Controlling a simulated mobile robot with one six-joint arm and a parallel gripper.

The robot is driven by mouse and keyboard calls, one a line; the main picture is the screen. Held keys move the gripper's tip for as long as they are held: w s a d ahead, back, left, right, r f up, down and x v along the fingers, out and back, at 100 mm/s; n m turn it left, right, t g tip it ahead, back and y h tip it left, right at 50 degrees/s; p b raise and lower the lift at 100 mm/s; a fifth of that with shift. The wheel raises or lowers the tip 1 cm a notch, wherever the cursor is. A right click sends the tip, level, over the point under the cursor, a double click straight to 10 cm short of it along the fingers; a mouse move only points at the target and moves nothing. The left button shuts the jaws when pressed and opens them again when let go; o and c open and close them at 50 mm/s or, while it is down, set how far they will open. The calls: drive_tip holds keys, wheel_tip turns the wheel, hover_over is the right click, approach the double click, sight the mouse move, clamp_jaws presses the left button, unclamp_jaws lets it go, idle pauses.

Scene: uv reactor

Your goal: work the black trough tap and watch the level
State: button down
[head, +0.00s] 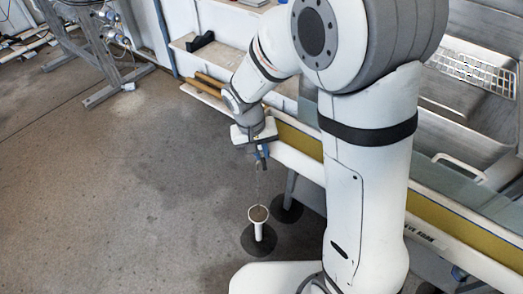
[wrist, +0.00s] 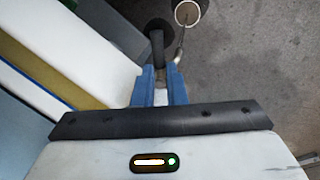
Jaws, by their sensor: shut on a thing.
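My gripper (head: 262,152) is at the outer side of the trough (head: 300,158), near its end. In the wrist view its blue fingers (wrist: 160,88) are closed on the black tap lever (wrist: 158,48), which sticks out beyond them. A small metal spout (wrist: 175,72) shows beside the right finger. A thin stream (head: 257,185) runs from there down to a white upright drain pipe (head: 258,216), whose open top also shows in the wrist view (wrist: 187,13). The trough has a white wall with an ochre strip. Its level cannot be read; my arm hides part of it.
The drain pipe stands on a dark round base (head: 257,240). A shelf (head: 215,58) with a black item (head: 200,41) stands behind, and a metal frame (head: 95,55) is at far left. A steel basin (head: 470,95) is at right. The grey floor at left is clear.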

drive_tip(key=m, duration=0.3)
drive_tip(key=shift+w+a+r+m+g, duration=0.1)
drive_tip(key=shift+w+a+m+g, duration=0.1)
drive_tip(key=shift+a+m+g, duration=0.15)
drive_tip(key=shift+w+a+m+g+p, duration=0.15)
drive_tip(key=shift+m+p, duration=0.15)
drive_tip(key=shift+m, duration=0.6)
drive_tip(key=shift+w+d+m+g+p, duration=0.1)
drive_tip(key=shift+m+p, duration=0.15)
drive_tip(key=shift+m, duration=0.6)
drive_tip(key=c, duration=1.7)
unclamp_jaws()
drive_tip(key=shift+s, duration=0.1)
drive_tip(key=shift+c, duration=0.2)
drive_tip(key=shift+r, duration=0.1)
drive_tip(key=p+v, duration=0.2)
drive_tip(key=v, duration=0.5)
drive_tip(key=shift+r, duration=0.3)
drive_tip(key=shift+a, duration=0.1)
